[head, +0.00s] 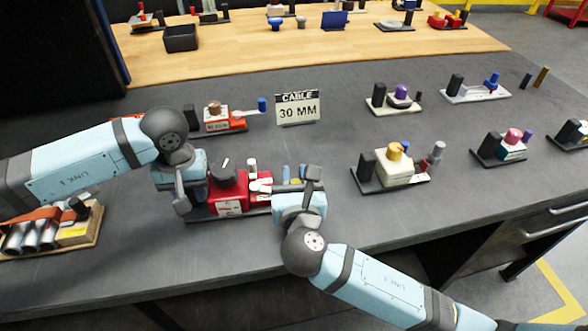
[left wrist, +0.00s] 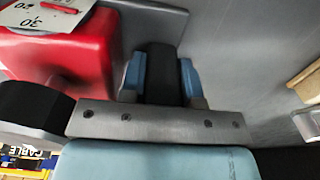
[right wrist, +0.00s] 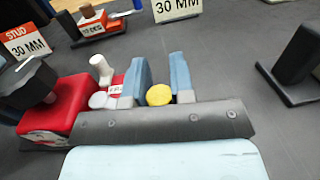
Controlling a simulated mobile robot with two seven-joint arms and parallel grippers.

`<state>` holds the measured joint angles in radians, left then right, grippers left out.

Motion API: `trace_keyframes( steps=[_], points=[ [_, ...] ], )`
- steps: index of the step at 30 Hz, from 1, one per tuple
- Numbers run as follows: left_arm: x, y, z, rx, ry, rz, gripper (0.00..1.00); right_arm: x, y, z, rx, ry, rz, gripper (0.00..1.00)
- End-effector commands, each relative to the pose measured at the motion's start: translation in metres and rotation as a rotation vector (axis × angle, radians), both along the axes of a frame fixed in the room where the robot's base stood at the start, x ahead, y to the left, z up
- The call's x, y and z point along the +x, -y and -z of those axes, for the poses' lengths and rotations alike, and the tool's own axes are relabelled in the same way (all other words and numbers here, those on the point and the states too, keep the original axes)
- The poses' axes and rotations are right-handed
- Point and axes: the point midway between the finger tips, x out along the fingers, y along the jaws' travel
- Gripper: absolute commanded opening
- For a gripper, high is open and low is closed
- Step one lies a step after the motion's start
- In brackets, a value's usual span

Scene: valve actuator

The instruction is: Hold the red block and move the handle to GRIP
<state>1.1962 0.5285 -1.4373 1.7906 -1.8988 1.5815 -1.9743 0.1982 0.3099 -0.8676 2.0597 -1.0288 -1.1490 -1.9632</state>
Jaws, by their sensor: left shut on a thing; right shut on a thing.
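The red block (head: 228,201) sits on a dark base plate, with a black knob (head: 222,171) bearing a white mark on top. The red block is also at the left of the left wrist view (left wrist: 75,60). My left gripper (left wrist: 160,78) is shut on a black post (left wrist: 160,70) beside the red block, not on the block itself. My right gripper (right wrist: 161,85) is shut around a yellow-capped piece (right wrist: 159,95), apparently the handle's end, right of the block. A white peg (right wrist: 102,68) stands between them. The word GRIP cannot be read.
A sign reading CABLE 30 MM (head: 297,108) stands behind. An orange unit (head: 217,120) lies behind the red block, and a cream unit (head: 394,167) to the right. A tray with metal cylinders (head: 40,235) is at front left.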

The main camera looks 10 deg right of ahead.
Motion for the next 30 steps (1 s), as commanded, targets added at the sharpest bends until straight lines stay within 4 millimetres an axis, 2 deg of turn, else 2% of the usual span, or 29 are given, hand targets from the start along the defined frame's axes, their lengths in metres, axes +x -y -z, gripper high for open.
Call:
trace_keyframes(
  steps=[1,22,23,26,30],
  points=[
    [-0.0017,-0.0005,0.0048,0.002,-0.007,-0.003,0.0,-0.0028,-0.0014,0.0017,0.001,-0.002,0.0,0.0],
    [-0.0004,-0.0019,0.005,0.003,-0.006,-0.009,0.0,-0.0083,-0.0016,0.0023,0.0,-0.003,0.001,0.0],
    [-0.0003,-0.002,0.005,0.003,-0.006,-0.009,0.0,-0.0083,-0.0015,0.0024,0.0,-0.003,0.001,0.24],
    [-0.0003,-0.0021,0.005,0.004,-0.006,-0.009,0.0,-0.0081,-0.0014,0.0022,-0.001,-0.003,0.001,0.47],
    [-0.0005,-0.0019,0.0047,0.004,-0.006,-0.007,0.0,-0.0078,-0.0015,0.0017,0.0,-0.002,0.001,0.48]
  ],
)
